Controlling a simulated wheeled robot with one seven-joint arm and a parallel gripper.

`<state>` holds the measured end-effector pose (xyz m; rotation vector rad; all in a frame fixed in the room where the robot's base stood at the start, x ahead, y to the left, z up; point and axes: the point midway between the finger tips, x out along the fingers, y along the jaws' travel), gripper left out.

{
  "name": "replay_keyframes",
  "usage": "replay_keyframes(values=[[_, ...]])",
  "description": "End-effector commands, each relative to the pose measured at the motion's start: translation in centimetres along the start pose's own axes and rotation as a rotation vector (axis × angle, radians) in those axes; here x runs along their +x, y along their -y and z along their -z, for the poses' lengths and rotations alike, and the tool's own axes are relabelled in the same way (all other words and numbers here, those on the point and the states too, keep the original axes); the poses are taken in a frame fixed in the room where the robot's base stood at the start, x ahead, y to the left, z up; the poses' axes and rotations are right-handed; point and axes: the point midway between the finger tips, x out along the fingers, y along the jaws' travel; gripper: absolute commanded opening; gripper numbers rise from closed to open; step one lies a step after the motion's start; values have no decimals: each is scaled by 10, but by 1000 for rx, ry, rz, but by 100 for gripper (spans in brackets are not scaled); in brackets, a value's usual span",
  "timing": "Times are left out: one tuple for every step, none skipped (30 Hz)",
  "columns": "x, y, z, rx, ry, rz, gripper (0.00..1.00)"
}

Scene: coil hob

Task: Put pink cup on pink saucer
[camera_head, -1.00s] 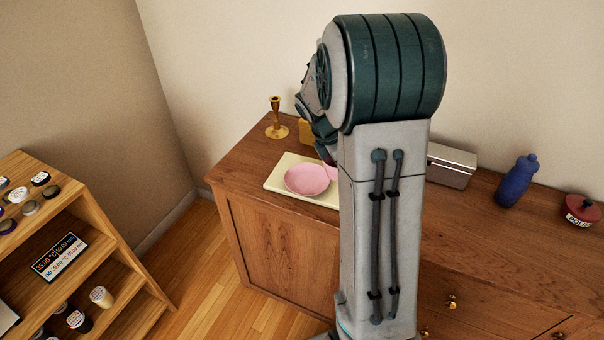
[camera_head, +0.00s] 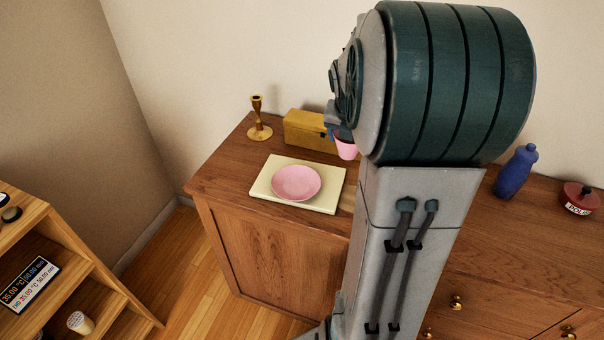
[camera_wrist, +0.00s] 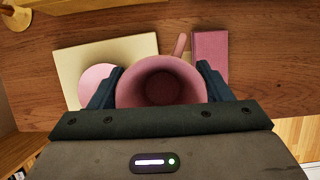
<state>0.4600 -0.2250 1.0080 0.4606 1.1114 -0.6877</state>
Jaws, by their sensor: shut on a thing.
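The pink cup (camera_wrist: 160,84) is between the fingers of my gripper (camera_wrist: 160,88) in the wrist view, its open mouth facing the camera. In the head view the cup (camera_head: 346,149) shows partly beside my arm, to the right of the saucer and apart from it. My gripper is shut on the cup; the arm hides most of it in the head view. The pink saucer (camera_head: 297,183) lies flat and empty on a cream board (camera_head: 328,202) on the wooden cabinet. The saucer (camera_wrist: 97,84) is partly hidden by the left finger in the wrist view.
A brass candlestick (camera_head: 257,125) and a yellow box (camera_head: 306,130) stand behind the board. A blue bottle (camera_head: 516,172) and a red pot (camera_head: 580,198) stand at the right. A dark pink block (camera_wrist: 210,56) lies right of the cup in the wrist view.

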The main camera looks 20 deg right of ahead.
Motion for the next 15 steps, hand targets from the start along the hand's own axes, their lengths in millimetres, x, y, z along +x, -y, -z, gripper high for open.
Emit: replay_keyframes(values=[[6,-12,8,-9,-4,-1,46],[9,-19,12,-9,-5,-1,46],[13,-27,17,-9,-5,-1,46],[16,-34,21,-9,-4,-2,46],[20,-41,25,-9,-4,-1,46],[23,-50,30,-8,-4,-1,46],[26,-55,34,-7,-4,0,46],[29,-61,37,-7,-5,0,46],[33,-68,41,-5,-4,0,46],[35,-73,44,-5,-3,0,46],[37,-77,46,-4,-3,0,46],[39,-82,49,-2,-3,1,46],[40,-85,50,-1,-3,1,46],[41,-87,52,1,-3,1,46],[42,-89,53,2,-2,2,46]])
